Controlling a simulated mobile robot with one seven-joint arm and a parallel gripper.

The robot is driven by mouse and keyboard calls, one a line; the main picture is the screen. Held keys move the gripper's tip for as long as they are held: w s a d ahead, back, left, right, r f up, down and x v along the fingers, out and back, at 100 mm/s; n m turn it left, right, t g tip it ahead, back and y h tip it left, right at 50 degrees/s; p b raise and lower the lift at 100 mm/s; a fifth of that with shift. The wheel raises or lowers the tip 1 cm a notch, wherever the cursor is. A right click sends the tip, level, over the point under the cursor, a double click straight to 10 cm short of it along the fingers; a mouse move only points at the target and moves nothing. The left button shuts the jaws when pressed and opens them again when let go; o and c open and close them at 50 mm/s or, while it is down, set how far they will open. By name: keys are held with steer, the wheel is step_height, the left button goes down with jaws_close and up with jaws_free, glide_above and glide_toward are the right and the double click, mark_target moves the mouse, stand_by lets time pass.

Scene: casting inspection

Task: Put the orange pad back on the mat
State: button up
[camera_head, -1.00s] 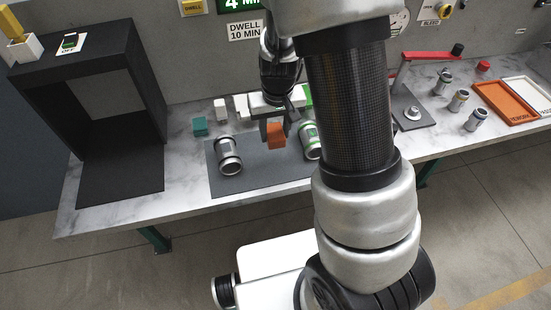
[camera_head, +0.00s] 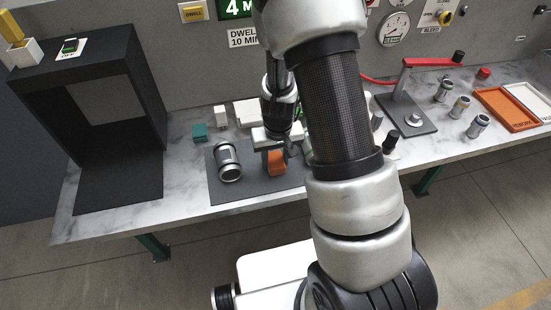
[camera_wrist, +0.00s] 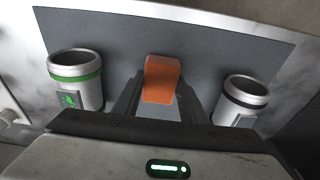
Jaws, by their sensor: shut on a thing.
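The orange pad (camera_head: 276,163) is between the fingers of my gripper (camera_head: 270,160), low over the grey mat (camera_head: 238,193). In the wrist view the orange pad (camera_wrist: 161,80) sits upright between the two dark fingers of my gripper (camera_wrist: 160,98), which is shut on it. The grey mat (camera_wrist: 215,60) spreads beneath and beyond it. I cannot tell whether the pad's underside touches the mat.
A dark-banded can (camera_head: 228,162) stands on the mat left of my gripper; in the wrist view it is on the right (camera_wrist: 241,98). A green-banded can (camera_wrist: 76,80) is on the other side. A teal block (camera_head: 200,132) and white blocks (camera_head: 220,115) are behind.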

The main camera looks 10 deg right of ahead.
mark_target(275, 165)
steer(key=shift+f, duration=0.25)
steer(key=o, duration=1.1)
steer(key=shift+r, duration=0.1)
steer(key=shift+r, duration=0.15)
step_height(275, 165, up, 17)
steer(key=s+p, duration=0.2)
steer(key=s+r+t, duration=0.3)
steer(key=s+r, duration=1.3)
steer(key=r, duration=0.2)
steer(key=shift+s+t, duration=0.15)
steer(key=shift+t, duration=0.25)
